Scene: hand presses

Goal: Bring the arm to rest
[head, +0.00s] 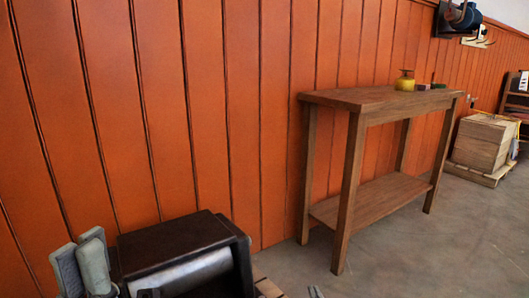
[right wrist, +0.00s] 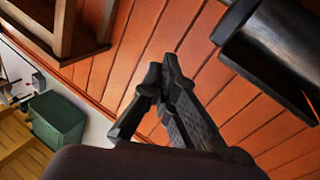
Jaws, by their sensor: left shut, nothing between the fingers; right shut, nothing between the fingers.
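My left gripper (head: 82,262) is at the bottom left of the head view, beside a dark box-like machine (head: 185,228) with a pale metal front. Its two grey fingers point up and lie close together, with nothing seen between them. My right gripper (right wrist: 162,75) shows in the right wrist view with its dark fingers drawn together at the tips, empty and touching nothing. In the head view only a small grey tip (head: 315,292), perhaps part of the right gripper, shows at the bottom edge; the rest of that arm is out of frame.
A wooden table (head: 350,97) with a lower shelf stands along the orange panelled wall (head: 230,100). A yellow object (head: 404,81) sits on it. A wooden crate (head: 482,142) on a pallet is further right. Bare floor (head: 400,255) lies in front of the table.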

